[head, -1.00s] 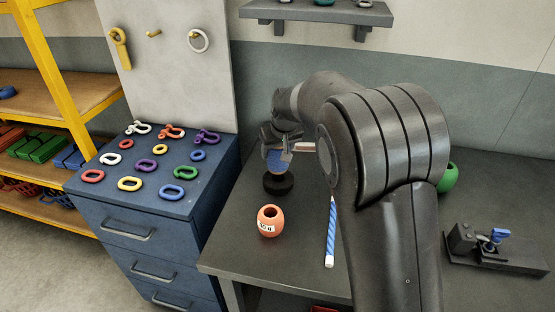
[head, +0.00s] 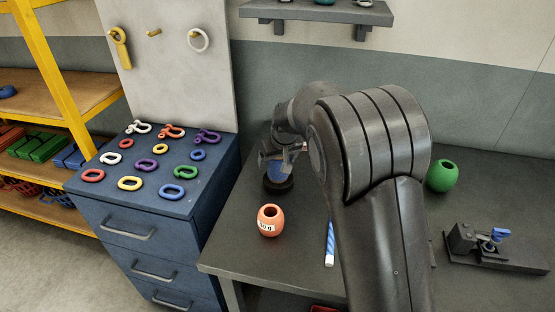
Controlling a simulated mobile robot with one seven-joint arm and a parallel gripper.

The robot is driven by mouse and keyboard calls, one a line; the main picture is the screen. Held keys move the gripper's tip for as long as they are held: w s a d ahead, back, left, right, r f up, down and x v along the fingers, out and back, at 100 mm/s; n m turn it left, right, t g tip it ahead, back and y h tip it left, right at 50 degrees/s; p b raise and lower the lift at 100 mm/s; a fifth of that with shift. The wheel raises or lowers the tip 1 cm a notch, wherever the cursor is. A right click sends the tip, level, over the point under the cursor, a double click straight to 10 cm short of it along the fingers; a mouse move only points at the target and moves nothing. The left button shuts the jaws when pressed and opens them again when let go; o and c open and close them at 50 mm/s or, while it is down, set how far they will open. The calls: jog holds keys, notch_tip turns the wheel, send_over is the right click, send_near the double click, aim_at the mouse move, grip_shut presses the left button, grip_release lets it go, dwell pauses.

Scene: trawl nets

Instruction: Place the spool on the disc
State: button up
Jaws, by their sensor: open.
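The black disc (head: 278,188) lies on the dark bench top near its left back part. The blue spool (head: 276,172) is upright over the disc and appears to rest on it, though the contact is partly hidden. My gripper (head: 279,158) is open at the spool's upper part, with its fingers close around or beside it. My arm comes in from the right and hides part of the bench.
An orange pot (head: 270,221) stands in front of the disc. A blue-and-white striped rod (head: 330,243) lies right of it, partly behind my arm. A green pot (head: 442,176) and a dark clamp fixture (head: 492,247) are at right. A blue drawer cabinet (head: 150,227) stands left.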

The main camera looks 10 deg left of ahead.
jog(key=shift+r, duration=0.1)
jog(key=v, duration=1.2)
jog(key=s+d+r+m, duration=0.1)
jog(key=s+d+r, duration=0.1)
jog(key=s+d, duration=0.3)
jog(key=s+d+r+m+t, duration=0.1)
jog(key=s+d+r, duration=0.2)
jog(key=d, duration=0.4)
jog(key=s+d+r+m, duration=0.1)
jog(key=s+d+r, duration=0.1)
jog(key=s+d, duration=0.35)
jog(key=s+d+f+m+h, duration=0.1)
jog(key=s+d+f+m, duration=0.1)
jog(key=s+d, duration=0.3)
jog(key=s+d+f+m+h, duration=0.1)
jog(key=s+d, duration=0.5)
jog(key=s, duration=0.6)
jog(key=shift+f+m+t+h, duration=0.3)
jog(key=shift+f+m+t, duration=0.1)
jog(key=shift+f, duration=0.1)
